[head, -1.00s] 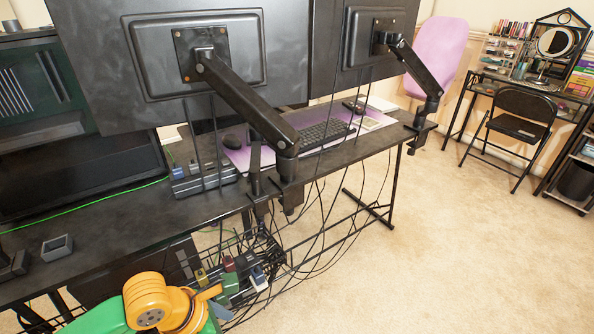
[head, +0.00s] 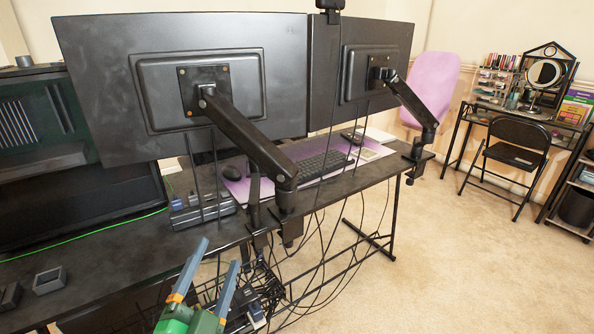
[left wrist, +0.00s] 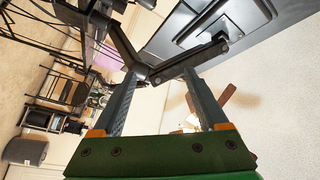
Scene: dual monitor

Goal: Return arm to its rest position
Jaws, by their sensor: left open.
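My left gripper (head: 208,270) is at the bottom of the head view, with a green body, orange bands and two grey fingers pointing up. It is open, with nothing between the fingers. It stands in front of the desk's near edge, over the cable tray. In the left wrist view, the two fingers (left wrist: 158,98) stand apart, and a black monitor arm shows beyond them. My right gripper is in neither view.
Two monitors (head: 285,80) on black arms (head: 245,140) stand on the dark desk (head: 110,245). Loose cables (head: 325,230) hang below it. A folding chair (head: 515,155) and pink chair (head: 430,85) stand farther back. The carpet at right (head: 430,270) is clear.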

